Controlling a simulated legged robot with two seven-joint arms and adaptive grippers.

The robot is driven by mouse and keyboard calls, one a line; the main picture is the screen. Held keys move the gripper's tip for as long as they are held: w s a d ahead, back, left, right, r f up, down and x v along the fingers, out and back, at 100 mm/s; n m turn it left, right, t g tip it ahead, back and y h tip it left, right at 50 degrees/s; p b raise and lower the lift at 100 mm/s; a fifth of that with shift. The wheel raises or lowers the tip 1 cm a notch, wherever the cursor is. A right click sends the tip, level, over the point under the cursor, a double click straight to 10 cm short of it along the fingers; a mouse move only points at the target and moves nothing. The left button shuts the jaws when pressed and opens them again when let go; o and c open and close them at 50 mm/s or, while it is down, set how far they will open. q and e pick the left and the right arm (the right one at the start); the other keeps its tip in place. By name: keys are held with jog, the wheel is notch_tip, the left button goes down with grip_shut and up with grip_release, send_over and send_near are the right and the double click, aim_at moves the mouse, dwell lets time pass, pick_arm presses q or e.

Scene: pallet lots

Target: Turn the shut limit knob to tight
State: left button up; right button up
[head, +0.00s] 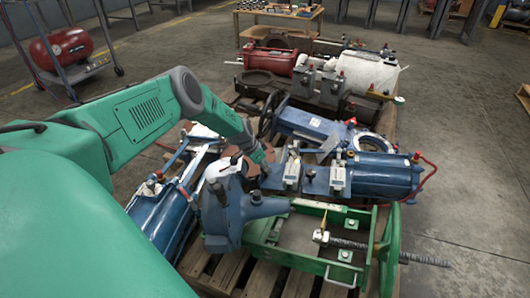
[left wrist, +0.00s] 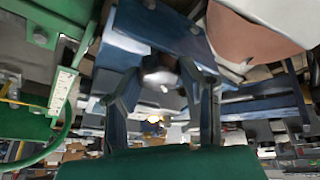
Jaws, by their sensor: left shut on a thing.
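My left arm reaches in from the left in the head view and ends at the left gripper (head: 260,157), low over the blue actuators on the pallet. The left wrist view shows its two dark fingers (left wrist: 160,72) on either side of a small round grey-and-dark knob (left wrist: 158,78), shut on it against a blue body (left wrist: 155,25). In the head view the arm and gripper hide this knob, and I cannot read any tight marking or its turn. My right gripper is in neither view.
A blue domed housing (head: 240,212) and green frame (head: 300,253) with a threaded rod (head: 425,260) stand close in front. Blue cylinders (head: 382,176) lie right. A red tank (head: 62,48) and workbench (head: 280,22) stand farther back.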

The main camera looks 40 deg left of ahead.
pick_arm(q)
jog(key=m+g+h, duration=0.1)
jog(key=m, duration=0.5)
jog(key=shift+a, duration=0.15)
jog(key=shift+a+h, duration=0.1)
jog(key=shift+h, duration=0.2)
jog(key=o, duration=1.1)
jog(key=shift+f, duration=0.1)
jog(key=shift+r, duration=0.35)
jog(key=v, duration=1.1)
jog(key=shift+w+a, duration=0.15)
jog(key=shift+a, duration=0.1)
